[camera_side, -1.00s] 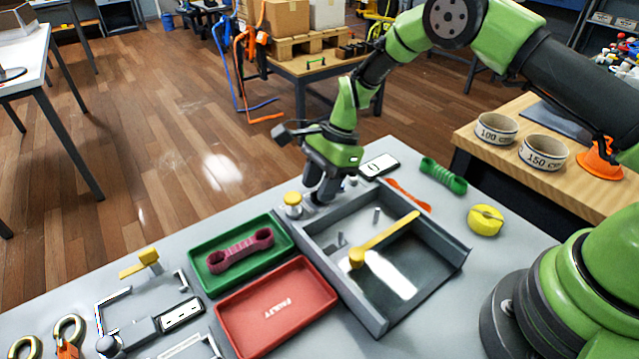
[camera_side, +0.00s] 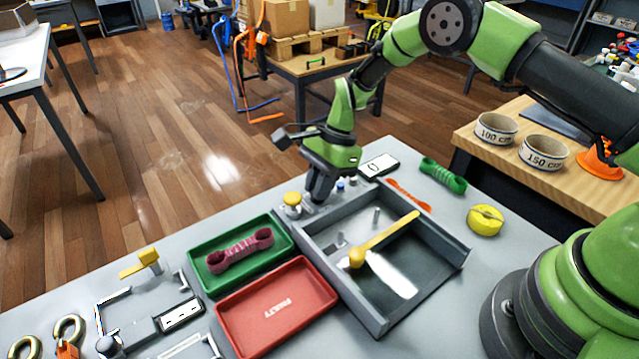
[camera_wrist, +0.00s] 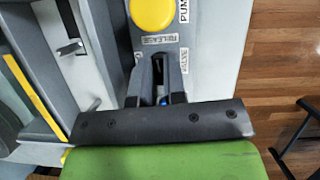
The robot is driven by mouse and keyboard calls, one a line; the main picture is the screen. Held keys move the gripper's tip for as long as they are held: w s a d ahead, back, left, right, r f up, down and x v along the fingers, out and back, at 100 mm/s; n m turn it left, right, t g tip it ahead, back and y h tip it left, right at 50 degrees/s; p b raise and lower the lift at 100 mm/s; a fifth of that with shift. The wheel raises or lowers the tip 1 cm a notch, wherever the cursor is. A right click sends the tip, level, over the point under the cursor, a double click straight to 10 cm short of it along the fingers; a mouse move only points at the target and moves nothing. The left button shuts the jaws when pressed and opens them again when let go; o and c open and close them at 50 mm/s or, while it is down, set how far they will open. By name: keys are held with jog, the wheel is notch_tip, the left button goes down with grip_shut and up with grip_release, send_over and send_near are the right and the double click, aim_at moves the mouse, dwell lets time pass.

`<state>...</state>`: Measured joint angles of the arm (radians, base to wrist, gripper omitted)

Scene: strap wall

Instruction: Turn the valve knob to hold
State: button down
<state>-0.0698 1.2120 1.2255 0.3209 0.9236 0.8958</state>
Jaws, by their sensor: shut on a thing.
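My gripper (camera_side: 317,195) points down at the back left corner of the grey tray (camera_side: 440,268), beside a yellow round button (camera_side: 292,198). In the wrist view my gripper (camera_wrist: 163,92) is shut on the valve knob, which is mostly hidden between and below the fingers. The yellow button (camera_wrist: 152,12) lies just ahead of the fingertips there. A white label reading RELEASE (camera_wrist: 160,39) sits between the button and the fingers. Another small label (camera_wrist: 184,60) lies right of the fingers, and its text is hard to read. I cannot tell where the knob points.
A green tray (camera_side: 205,282) with a maroon part and a red tray (camera_side: 300,320) lie left of the grey tray. A yellow lever (camera_side: 390,237) crosses the grey tray. A small blue-topped peg (camera_side: 340,185) and a phone-like device (camera_side: 379,165) stand close behind my gripper.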

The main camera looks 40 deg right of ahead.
jog(key=n+g, duration=0.1)
jog(key=n, duration=0.2)
jog(key=n+g, duration=0.1)
jog(key=n, duration=0.1)
jog(key=shift+w+a+n+h, duration=0.1)
jog(key=shift+n+h, duration=0.3)
jog(key=n, duration=0.2)
jog(key=n+g+h, duration=0.1)
jog(key=n, duration=0.1)
jog(key=shift+n+g, duration=0.3)
jog(key=shift+n, duration=0.4)
jog(key=c, duration=1.2)
grip_release()
notch_tip(320, 180, up, 10)
jog(key=shift+r, duration=0.1)
